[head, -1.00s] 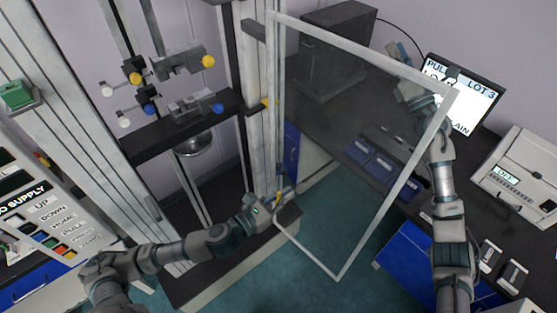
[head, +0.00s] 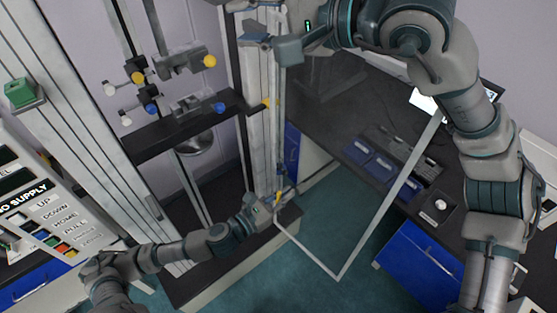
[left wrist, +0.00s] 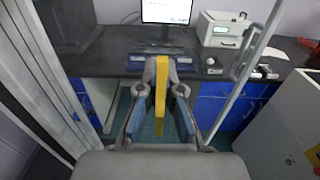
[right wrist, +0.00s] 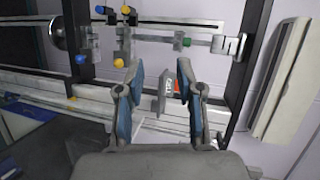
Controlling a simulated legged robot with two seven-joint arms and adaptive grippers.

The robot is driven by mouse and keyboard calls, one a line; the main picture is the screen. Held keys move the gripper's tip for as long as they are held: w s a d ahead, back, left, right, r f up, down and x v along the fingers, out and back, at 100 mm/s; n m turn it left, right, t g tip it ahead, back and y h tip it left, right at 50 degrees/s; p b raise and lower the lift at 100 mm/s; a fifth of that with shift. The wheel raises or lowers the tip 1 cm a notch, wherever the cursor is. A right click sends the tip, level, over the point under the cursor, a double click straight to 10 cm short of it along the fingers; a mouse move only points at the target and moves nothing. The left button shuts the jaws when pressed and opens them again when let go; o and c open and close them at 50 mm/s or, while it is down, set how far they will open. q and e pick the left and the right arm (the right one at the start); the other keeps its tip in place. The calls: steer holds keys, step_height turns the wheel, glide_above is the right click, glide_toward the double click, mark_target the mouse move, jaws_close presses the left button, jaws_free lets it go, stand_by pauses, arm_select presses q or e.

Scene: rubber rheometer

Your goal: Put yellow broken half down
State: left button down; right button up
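The yellow broken half (left wrist: 161,95) is a flat yellow strip standing between the fingers of my left gripper (left wrist: 160,105) in the left wrist view. The fingers are closed around it. In the head view a small bit of yellow (head: 278,197) shows at my left gripper (head: 284,201), low beside the test frame, near the lower corner of the clear door. My right gripper (head: 264,38) is at the top of the head view, by the upright column. In the right wrist view the right gripper (right wrist: 158,85) is open, with no object visibly gripped.
The metal-framed clear door (head: 385,215) stands open between the test frame and the dark bench. Blue trays (head: 381,166) lie on the bench. The test frame's clamps (head: 190,105) have coloured knobs. A control panel (head: 50,215) is at left. A white printer (left wrist: 222,29) stands behind.

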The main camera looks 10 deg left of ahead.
steer(key=w+a+f+m+g+h, duration=0.15)
steer(key=a+f+h, duration=0.25)
steer(key=f, duration=0.8)
arm_select(q)
steer(key=shift+w+d, duration=0.1)
steer(key=shift+w, duration=0.1)
arm_select(e)
steer(key=d+f+m+g+h, duration=0.1)
steer(key=d+f+h, duration=0.1)
steer(key=f, duration=0.8)
steer(key=d+f+g+h, duration=0.1)
steer(key=d+f+h, duration=0.2)
steer(key=f, duration=0.8)
steer(key=d+f+m+g+h, duration=0.1)
steer(key=f+h, duration=0.4)
steer(key=f, duration=0.6)
steer(key=shift+w+d+m+g, duration=0.35)
steer(key=shift+w+d, duration=0.1)
steer(key=shift+d, duration=0.3)
jaws_close()
arm_select(q)
steer(key=c, duration=1.2)
jaws_free()
steer(key=shift+c, duration=0.2)
steer(key=shift+s, duration=0.1)
